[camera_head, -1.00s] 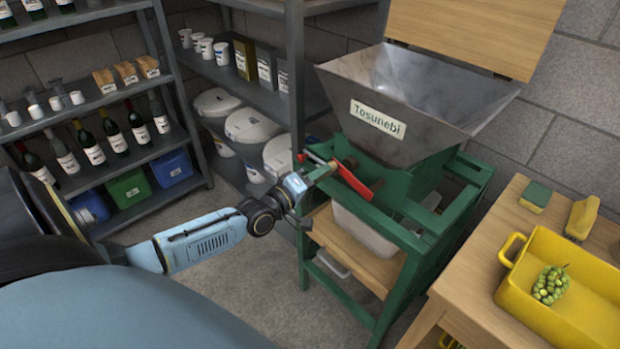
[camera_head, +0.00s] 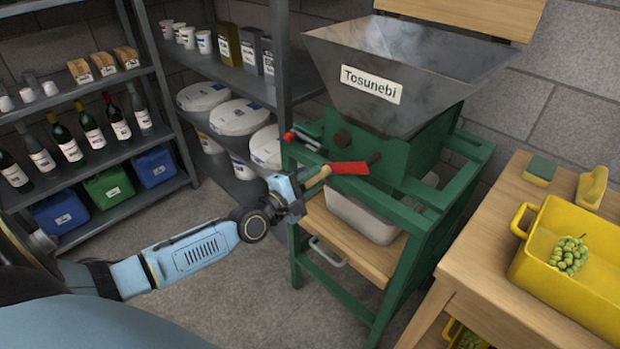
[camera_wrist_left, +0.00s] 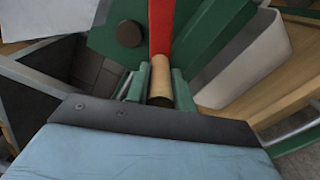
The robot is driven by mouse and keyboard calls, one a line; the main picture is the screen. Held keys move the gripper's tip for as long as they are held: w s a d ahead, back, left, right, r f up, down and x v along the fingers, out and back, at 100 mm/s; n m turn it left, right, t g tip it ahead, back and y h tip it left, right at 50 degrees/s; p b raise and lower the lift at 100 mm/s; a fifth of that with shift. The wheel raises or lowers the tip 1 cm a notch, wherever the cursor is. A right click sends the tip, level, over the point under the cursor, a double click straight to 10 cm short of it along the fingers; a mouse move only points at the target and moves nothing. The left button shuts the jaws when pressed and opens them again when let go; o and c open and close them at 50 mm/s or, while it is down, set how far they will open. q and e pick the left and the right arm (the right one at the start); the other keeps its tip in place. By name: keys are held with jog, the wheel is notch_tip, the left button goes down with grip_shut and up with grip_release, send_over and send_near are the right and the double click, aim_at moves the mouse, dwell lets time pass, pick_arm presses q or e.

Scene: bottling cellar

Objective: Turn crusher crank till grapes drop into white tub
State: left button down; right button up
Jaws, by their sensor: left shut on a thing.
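The crusher has a grey metal hopper (camera_head: 440,70) labelled "Tosunebi" on a green frame (camera_head: 408,220). Its crank has a red arm (camera_head: 350,168) and a wooden handle (camera_head: 317,178), on the crusher's near left side. My left gripper (camera_head: 302,194) is shut on the wooden handle. In the left wrist view the handle (camera_wrist_left: 160,78) sits between the fingers, with the red arm (camera_wrist_left: 161,25) beyond it. The white tub (camera_head: 362,218) stands below on a wooden shelf; its inside is mostly hidden. No grapes show in the visible part of the hopper. My right gripper is out of view.
A yellow crate (camera_head: 530,255) with green grapes (camera_head: 569,254) stands on a wooden table (camera_head: 480,262) at right, near a sponge (camera_head: 540,170). Shelves with bottles (camera_head: 68,144) and white buckets (camera_head: 238,117) stand at left and behind. Grey floor lies open in front.

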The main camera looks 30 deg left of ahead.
pick_arm(q)
jog(key=shift+s+d+f+n, duration=0.1)
jog(key=shift+d+f+n, duration=0.2)
jog(key=shift+f, duration=0.1)
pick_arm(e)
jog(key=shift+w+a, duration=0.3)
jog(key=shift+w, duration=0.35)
pick_arm(q)
jog(key=c, duration=1.2)
grip_release()
jog(key=shift+r, duration=0.1)
jog(key=shift+a, duration=0.1)
jog(key=shift+s, duration=0.35)
jog(key=s+a, duration=0.2)
jog(key=s, duration=1)
jog(key=shift+s+a+p, duration=0.2)
jog(key=shift+p, duration=0.25)
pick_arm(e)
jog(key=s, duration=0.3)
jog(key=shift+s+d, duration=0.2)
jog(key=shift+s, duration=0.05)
